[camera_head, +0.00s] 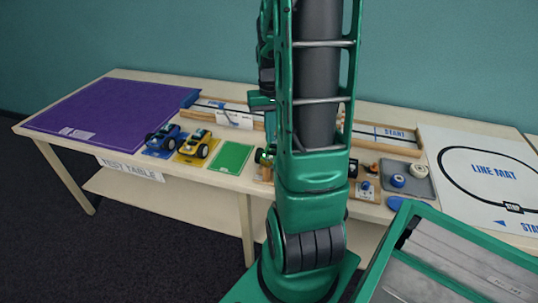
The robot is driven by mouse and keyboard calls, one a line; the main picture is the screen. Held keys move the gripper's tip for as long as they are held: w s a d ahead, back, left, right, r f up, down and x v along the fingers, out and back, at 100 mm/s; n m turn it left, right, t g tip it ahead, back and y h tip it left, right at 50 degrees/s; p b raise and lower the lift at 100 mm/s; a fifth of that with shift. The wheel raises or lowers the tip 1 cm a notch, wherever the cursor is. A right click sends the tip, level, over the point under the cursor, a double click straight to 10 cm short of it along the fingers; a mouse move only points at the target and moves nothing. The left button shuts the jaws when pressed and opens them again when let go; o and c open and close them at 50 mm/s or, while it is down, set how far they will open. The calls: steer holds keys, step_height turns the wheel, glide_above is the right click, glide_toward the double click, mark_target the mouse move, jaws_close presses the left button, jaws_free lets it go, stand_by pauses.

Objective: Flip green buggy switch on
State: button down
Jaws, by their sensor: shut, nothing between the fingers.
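A green piece with a dark wheel (262,157) shows just left of my arm on the table. It may be part of the green buggy, but my arm hides most of that spot. Its switch cannot be seen. A dark wheel-like shape (353,168) shows just right of my arm; I cannot tell what it belongs to. My arm stands upright across the middle of the head view, and my gripper's fingers cannot be made out.
A blue buggy (162,137) and a yellow buggy (196,145) stand left of an empty green mat (231,157). A purple mat (108,114) covers the table's left. A grey tray (417,184) holds round parts, beside the line mat (478,166). A green-rimmed tray (419,211) is in front.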

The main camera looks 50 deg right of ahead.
steer(key=shift+r, duration=1.75)
